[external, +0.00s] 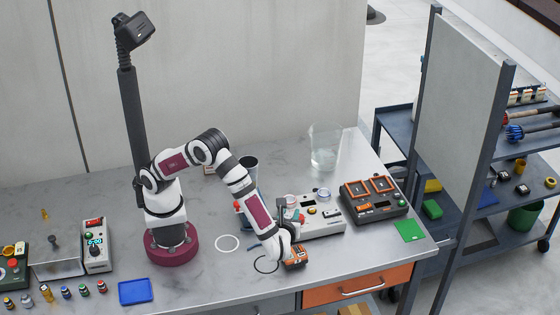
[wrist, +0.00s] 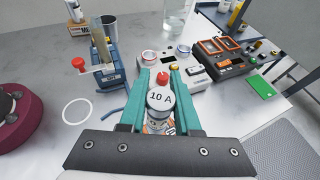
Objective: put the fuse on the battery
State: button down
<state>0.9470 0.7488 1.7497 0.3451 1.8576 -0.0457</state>
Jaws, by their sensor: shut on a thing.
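My gripper (wrist: 160,76), with teal fingers, is shut on the fuse (wrist: 160,98). The fuse is a cylinder with a pale round top marked "10 A", and it sits between the fingers in the wrist view. In the external view my gripper (external: 285,243) is low near the table's front edge. An orange and dark block (external: 295,257), which looks like the battery, is right at the fingers there. Whether the fuse touches this block cannot be told. The fuse and gripper hide most of what is below them in the wrist view.
A pale panel with buttons (external: 318,222) stands behind my gripper, with a black box with orange squares (external: 372,208) to its right. A blue lever device (wrist: 103,70), a clear beaker (external: 324,148) and a green card (external: 409,230) are around. A white ring (external: 227,243) lies left.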

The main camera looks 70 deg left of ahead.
jog(key=s+d+m+t, duration=0.2)
jog(key=s+d, duration=0.4)
jog(key=h, duration=0.1)
send_over(297, 246)
notch_tip(297, 246, down, 6)
jog(key=shift+s+f, duration=0.1)
jog(key=shift+f, duration=1.95)
jog(key=shift+f, duration=0.15)
jog(key=c, duration=0.6)
grip_release()
